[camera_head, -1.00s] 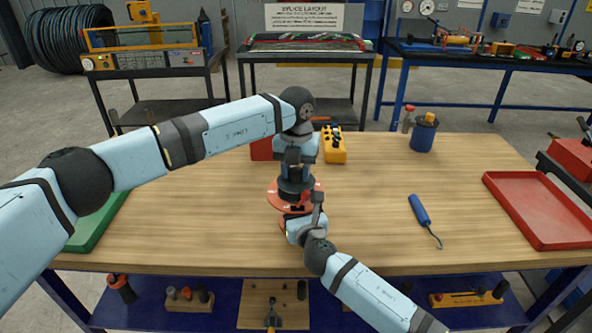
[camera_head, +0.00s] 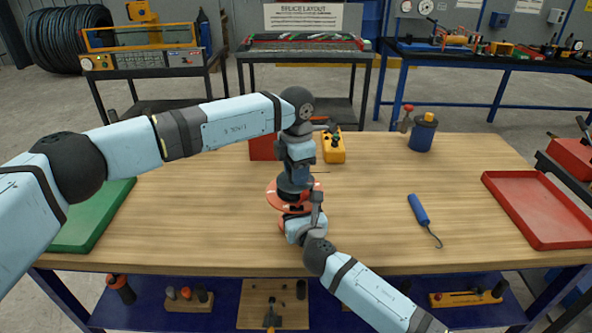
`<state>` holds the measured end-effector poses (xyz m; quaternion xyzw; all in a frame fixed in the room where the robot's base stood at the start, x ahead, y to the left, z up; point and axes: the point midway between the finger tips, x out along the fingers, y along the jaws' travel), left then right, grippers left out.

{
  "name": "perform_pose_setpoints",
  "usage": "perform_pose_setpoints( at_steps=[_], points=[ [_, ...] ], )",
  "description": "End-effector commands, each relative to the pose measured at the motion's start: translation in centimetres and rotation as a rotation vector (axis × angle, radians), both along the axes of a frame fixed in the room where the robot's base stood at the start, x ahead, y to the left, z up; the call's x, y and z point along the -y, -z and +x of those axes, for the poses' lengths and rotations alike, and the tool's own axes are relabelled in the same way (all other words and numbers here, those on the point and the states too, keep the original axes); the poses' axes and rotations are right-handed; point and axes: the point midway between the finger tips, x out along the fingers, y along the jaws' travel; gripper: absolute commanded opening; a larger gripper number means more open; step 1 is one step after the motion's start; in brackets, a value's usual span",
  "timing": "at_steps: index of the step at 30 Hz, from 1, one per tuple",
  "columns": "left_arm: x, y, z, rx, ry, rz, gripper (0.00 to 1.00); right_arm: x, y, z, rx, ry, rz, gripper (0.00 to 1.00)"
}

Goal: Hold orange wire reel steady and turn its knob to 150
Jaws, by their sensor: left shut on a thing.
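The orange wire reel (camera_head: 274,191) stands on the wooden table near its middle, mostly hidden behind my two arms. Its orange disc shows to the left and right of my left wrist. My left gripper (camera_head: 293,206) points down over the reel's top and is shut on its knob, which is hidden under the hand. No scale or number on the knob can be read. My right gripper (camera_head: 295,214) reaches in from the front right, low against the reel's near side. Its fingers are hidden by its own hand, so I cannot tell whether they grip.
A yellow box with dark knobs (camera_head: 333,148) and a red block (camera_head: 263,148) stand behind the reel. A blue canister (camera_head: 423,134), a blue-handled hook (camera_head: 419,211) and a red tray (camera_head: 540,237) are to the right. A green tray (camera_head: 115,208) is at left.

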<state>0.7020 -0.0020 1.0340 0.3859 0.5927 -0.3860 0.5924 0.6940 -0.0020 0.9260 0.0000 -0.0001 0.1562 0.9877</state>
Motion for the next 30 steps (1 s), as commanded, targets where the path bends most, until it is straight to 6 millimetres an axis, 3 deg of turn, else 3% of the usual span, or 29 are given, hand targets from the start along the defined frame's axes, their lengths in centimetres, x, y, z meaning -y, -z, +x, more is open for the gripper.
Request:
perform_pose_setpoints(
  at_steps=[30],
  points=[
    [-0.07, -0.13, -0.11, 0.002, 0.962, -0.001, 0.14, 0.1, 0.2, -0.01, -0.003, 0.002, -0.001, 0.0]
  ],
)
